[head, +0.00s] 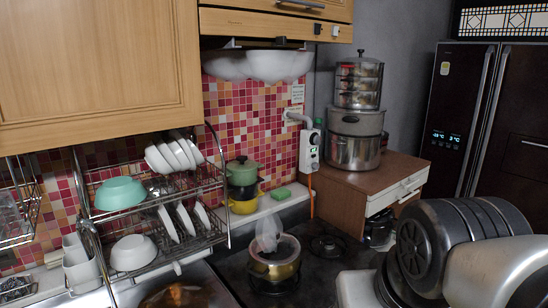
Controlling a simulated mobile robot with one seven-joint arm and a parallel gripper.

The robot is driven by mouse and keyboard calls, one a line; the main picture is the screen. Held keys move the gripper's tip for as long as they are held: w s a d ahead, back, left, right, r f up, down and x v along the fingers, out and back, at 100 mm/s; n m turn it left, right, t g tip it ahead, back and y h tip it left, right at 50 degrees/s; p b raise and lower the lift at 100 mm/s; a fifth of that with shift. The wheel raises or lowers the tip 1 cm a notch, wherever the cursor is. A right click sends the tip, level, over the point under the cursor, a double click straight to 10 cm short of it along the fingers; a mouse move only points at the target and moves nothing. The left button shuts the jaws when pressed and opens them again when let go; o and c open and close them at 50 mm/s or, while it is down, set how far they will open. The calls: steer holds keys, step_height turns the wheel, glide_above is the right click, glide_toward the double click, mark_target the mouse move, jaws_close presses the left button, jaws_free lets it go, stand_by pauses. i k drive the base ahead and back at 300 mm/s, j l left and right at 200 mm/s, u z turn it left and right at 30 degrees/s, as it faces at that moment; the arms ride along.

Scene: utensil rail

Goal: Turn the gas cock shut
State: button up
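A white gas cock unit (310,150) is mounted on the tiled back wall, right of the middle of the head view. A pale pipe (297,118) comes out of the wall above it, and an orange hose (311,198) runs down from it. There are small dark details and a green mark on its front, but the handle's position is too small to tell. Links of my arm fill the lower right corner. My gripper is outside the picture, so its opening is hidden from me.
A gold pot (274,268) with a plastic bag stands on the stove below. Stacked steel pots (353,152) stand on a wooden cabinet (318,195) right of the cock. A dish rack (165,262) is on the left. A white range hood (258,65) hangs above.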

mark_target(317, 139)
steer(key=i+l+u, duration=0.15)
steer(key=l, duration=0.25)
steer(key=i+l+u, duration=0.1)
steer(key=l, duration=0.25)
steer(key=i+l+u, duration=0.15)
steer(key=l, duration=0.3)
steer(key=i+l+u, duration=0.1)
steer(key=i+l, duration=0.15)
steer(key=l, duration=0.2)
steer(key=i+l+u, duration=0.15)
steer(key=l, duration=0.25)
steer(key=l+u, duration=0.1)
steer(key=l, duration=0.35)
steer(key=i+u, duration=0.1)
steer(key=i, duration=0.05)
